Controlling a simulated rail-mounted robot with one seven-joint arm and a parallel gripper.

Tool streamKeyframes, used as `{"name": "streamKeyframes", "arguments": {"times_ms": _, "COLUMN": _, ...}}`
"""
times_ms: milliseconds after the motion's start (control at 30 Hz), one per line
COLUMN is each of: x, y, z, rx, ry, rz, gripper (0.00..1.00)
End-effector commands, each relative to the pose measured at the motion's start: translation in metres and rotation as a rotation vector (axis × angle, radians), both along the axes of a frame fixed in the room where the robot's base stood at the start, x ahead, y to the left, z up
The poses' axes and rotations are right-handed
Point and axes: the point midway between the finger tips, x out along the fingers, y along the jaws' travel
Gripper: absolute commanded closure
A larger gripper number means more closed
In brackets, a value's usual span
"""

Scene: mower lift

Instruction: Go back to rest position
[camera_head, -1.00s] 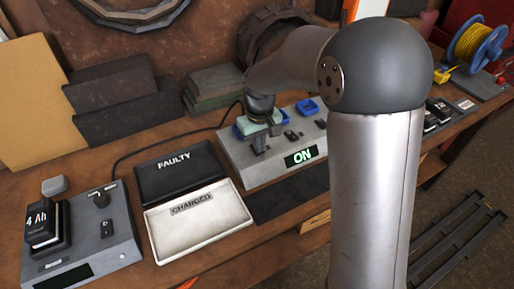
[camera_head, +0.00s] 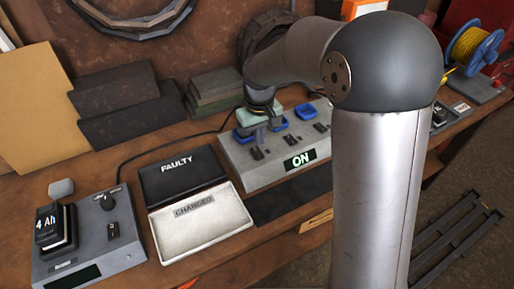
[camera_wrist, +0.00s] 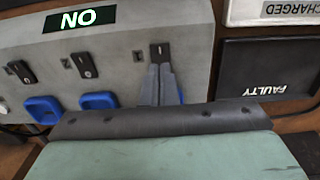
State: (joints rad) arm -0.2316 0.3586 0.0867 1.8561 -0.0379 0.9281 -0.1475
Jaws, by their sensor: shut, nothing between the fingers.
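My gripper (camera_wrist: 159,84) is shut and empty. In the wrist view its fingertips are over the grey charger panel (camera_wrist: 135,25), at the lower edge of a black rocker switch (camera_wrist: 160,51). I cannot tell whether they touch it. In the head view the gripper is above the left part of the same panel (camera_head: 236,162), partly hidden by my wrist. The panel's lit display (camera_head: 299,160) reads ON. Blue sockets (camera_head: 304,111) line its back, and more black switches (camera_wrist: 84,65) show beside the one at my fingertips.
The black FAULTY tray (camera_head: 180,185) and white CHARGED tray (camera_head: 205,236) lie left of the panel. A tester (camera_head: 110,240) with a 4 Ah battery (camera_head: 54,229) stands at the far left. Dark blocks (camera_head: 118,112) lean behind. A yellow cable reel (camera_head: 473,48) stands far right.

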Motion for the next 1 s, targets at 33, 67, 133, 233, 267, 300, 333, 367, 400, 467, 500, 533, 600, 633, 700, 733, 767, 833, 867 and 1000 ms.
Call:
{"name": "streamKeyframes", "arguments": {"times_ms": 33, "x": 0.000, "y": 0.000, "z": 0.008, "rx": 0.000, "ry": -0.001, "rz": 0.000, "gripper": 1.00}}
{"name": "streamKeyframes", "arguments": {"times_ms": 67, "x": 0.000, "y": 0.000, "z": 0.010, "rx": 0.000, "ry": -0.001, "rz": 0.000, "gripper": 1.00}}
{"name": "streamKeyframes", "arguments": {"times_ms": 133, "x": 0.000, "y": 0.000, "z": 0.015, "rx": 0.000, "ry": -0.001, "rz": 0.000, "gripper": 1.00}}
{"name": "streamKeyframes", "arguments": {"times_ms": 233, "x": 0.000, "y": 0.000, "z": 0.019, "rx": 0.000, "ry": 0.000, "rz": 0.000, "gripper": 1.00}}
{"name": "streamKeyframes", "arguments": {"times_ms": 267, "x": 0.000, "y": 0.000, "z": 0.019, "rx": 0.000, "ry": 0.000, "rz": 0.000, "gripper": 1.00}}
{"name": "streamKeyframes", "arguments": {"times_ms": 300, "x": 0.000, "y": 0.000, "z": 0.019, "rx": 0.000, "ry": 0.000, "rz": 0.000, "gripper": 1.00}}
{"name": "streamKeyframes", "arguments": {"times_ms": 333, "x": 0.000, "y": 0.000, "z": 0.018, "rx": 0.000, "ry": 0.001, "rz": 0.000, "gripper": 1.00}}
{"name": "streamKeyframes", "arguments": {"times_ms": 367, "x": 0.000, "y": 0.000, "z": 0.018, "rx": 0.000, "ry": 0.001, "rz": 0.000, "gripper": 1.00}}
{"name": "streamKeyframes", "arguments": {"times_ms": 400, "x": 0.000, "y": 0.000, "z": 0.018, "rx": 0.000, "ry": 0.001, "rz": 0.000, "gripper": 1.00}}
{"name": "streamKeyframes", "arguments": {"times_ms": 467, "x": 0.000, "y": 0.000, "z": 0.018, "rx": 0.000, "ry": 0.000, "rz": 0.000, "gripper": 1.00}}
{"name": "streamKeyframes", "arguments": {"times_ms": 500, "x": 0.000, "y": 0.000, "z": 0.018, "rx": 0.000, "ry": 0.000, "rz": 0.000, "gripper": 1.00}}
{"name": "streamKeyframes", "arguments": {"times_ms": 533, "x": 0.000, "y": 0.000, "z": 0.018, "rx": 0.000, "ry": 0.000, "rz": 0.000, "gripper": 1.00}}
{"name": "streamKeyframes", "arguments": {"times_ms": 600, "x": 0.000, "y": 0.000, "z": 0.018, "rx": 0.000, "ry": 0.000, "rz": 0.000, "gripper": 1.00}}
{"name": "streamKeyframes", "arguments": {"times_ms": 633, "x": 0.000, "y": 0.000, "z": 0.018, "rx": 0.000, "ry": 0.000, "rz": 0.000, "gripper": 1.00}}
{"name": "streamKeyframes", "arguments": {"times_ms": 700, "x": 0.000, "y": 0.000, "z": 0.018, "rx": 0.000, "ry": 0.000, "rz": 0.000, "gripper": 1.00}}
{"name": "streamKeyframes", "arguments": {"times_ms": 733, "x": 0.000, "y": 0.000, "z": 0.018, "rx": 0.000, "ry": 0.000, "rz": 0.000, "gripper": 1.00}}
{"name": "streamKeyframes", "arguments": {"times_ms": 767, "x": 0.000, "y": 0.000, "z": 0.018, "rx": 0.000, "ry": 0.000, "rz": 0.000, "gripper": 1.00}}
{"name": "streamKeyframes", "arguments": {"times_ms": 833, "x": -0.008, "y": -0.009, "z": 0.025, "rx": -0.002, "ry": -0.005, "rz": -0.019, "gripper": 1.00}}
{"name": "streamKeyframes", "arguments": {"times_ms": 867, "x": -0.013, "y": -0.015, "z": 0.029, "rx": -0.003, "ry": -0.008, "rz": -0.031, "gripper": 1.00}}
{"name": "streamKeyframes", "arguments": {"times_ms": 1000, "x": -0.058, "y": -0.055, "z": 0.053, "rx": -0.006, "ry": -0.027, "rz": -0.131, "gripper": 1.00}}
